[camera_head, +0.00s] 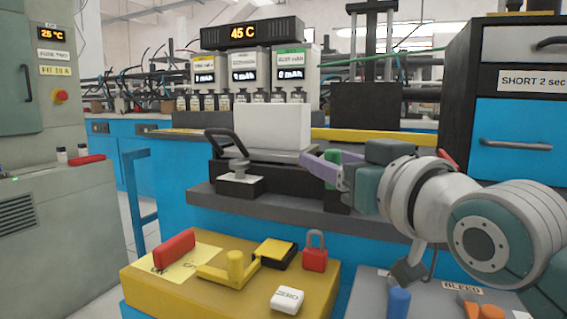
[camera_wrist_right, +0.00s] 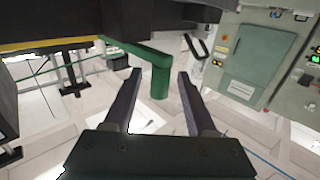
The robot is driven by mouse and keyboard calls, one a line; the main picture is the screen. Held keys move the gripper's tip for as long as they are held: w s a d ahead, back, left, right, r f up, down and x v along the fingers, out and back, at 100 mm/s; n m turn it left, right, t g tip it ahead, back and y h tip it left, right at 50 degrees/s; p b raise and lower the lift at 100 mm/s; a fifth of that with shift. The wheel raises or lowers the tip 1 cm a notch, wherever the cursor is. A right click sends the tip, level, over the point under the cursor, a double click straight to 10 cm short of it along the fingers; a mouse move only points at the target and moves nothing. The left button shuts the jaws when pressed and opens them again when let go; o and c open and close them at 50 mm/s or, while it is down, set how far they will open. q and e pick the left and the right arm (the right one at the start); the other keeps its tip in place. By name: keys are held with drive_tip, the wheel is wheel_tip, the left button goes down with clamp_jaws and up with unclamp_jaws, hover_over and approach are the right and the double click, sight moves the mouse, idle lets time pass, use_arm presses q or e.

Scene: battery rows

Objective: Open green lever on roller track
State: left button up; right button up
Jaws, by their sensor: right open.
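The green lever (camera_wrist_right: 160,80) shows in the right wrist view as an arm with a round upright post. The post appears between the two dark fingers of my right gripper (camera_wrist_right: 160,73), which is open. I cannot tell whether the fingers touch it. In the head view a small part of the green lever (camera_head: 332,156) shows beside the purple fingers of my right gripper (camera_head: 314,160); the rest is hidden by the gripper. The roller track (camera_head: 262,155) carries a large white block (camera_head: 272,127) to the left of the gripper. My left gripper is not in view.
In front, a yellow table (camera_head: 215,290) holds a red block (camera_head: 174,249), a yellow lever (camera_head: 235,268), a red padlock (camera_head: 315,255) and a white box (camera_head: 287,299). A black handle (camera_head: 226,145) stands left of the track. A drawer cabinet (camera_head: 515,120) stands right.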

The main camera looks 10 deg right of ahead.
drive_tip(key=shift+c, duration=0.4)
clamp_jaws()
idle(0.9)
